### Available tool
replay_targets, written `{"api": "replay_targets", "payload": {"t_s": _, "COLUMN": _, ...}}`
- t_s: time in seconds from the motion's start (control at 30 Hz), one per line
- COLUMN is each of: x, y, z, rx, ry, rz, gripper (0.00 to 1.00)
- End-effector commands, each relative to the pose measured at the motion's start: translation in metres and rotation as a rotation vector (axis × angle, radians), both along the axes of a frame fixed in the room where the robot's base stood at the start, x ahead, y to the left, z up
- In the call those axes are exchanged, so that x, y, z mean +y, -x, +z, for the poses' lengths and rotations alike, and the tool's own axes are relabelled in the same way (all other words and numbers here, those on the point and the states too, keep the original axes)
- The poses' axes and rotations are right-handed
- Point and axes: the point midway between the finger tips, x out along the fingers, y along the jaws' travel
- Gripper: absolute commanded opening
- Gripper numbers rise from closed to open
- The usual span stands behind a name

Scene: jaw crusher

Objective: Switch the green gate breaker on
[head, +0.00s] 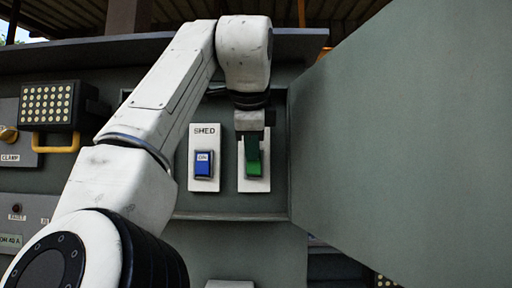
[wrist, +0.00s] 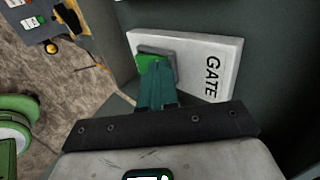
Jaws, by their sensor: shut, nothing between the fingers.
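The green gate breaker (head: 254,170) sits on a white plate in the grey cabinet, right of the blue SHED switch (head: 203,163). In the wrist view the green breaker (wrist: 146,59) shows on a white plate (wrist: 190,62) marked GATE. My gripper (head: 253,157) is shut and empty, pointing down in front of the plate. Its dark green fingers in the wrist view (wrist: 156,66) end at the breaker and cover part of it. I cannot tell whether they touch it or which way the breaker is set.
A large grey panel (head: 410,150) stands close on the right of the plates. A lamp box with a yellow handle (head: 55,142) is at the left, above a CLAMP panel (head: 18,158). A ledge (head: 230,216) runs below the switches.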

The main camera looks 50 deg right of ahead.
Motion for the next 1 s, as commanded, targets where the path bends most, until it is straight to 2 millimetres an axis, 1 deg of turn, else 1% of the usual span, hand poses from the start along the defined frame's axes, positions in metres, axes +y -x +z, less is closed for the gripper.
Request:
{"api": "replay_targets", "payload": {"t_s": 0.03, "x": -0.002, "y": -0.008, "z": 0.001, "rx": 0.003, "ry": 0.003, "rz": 0.001, "gripper": 0.0}}
{"api": "replay_targets", "payload": {"t_s": 0.33, "x": -0.001, "y": -0.006, "z": 0.002, "rx": -0.001, "ry": 0.0, "rz": 0.001, "gripper": 0.0}}
{"api": "replay_targets", "payload": {"t_s": 0.73, "x": -0.001, "y": -0.005, "z": 0.017, "rx": -0.002, "ry": 0.001, "rz": -0.001, "gripper": 0.0}}
{"api": "replay_targets", "payload": {"t_s": 1.0, "x": -0.001, "y": -0.005, "z": 0.017, "rx": -0.001, "ry": 0.0, "rz": -0.001, "gripper": 0.0}}
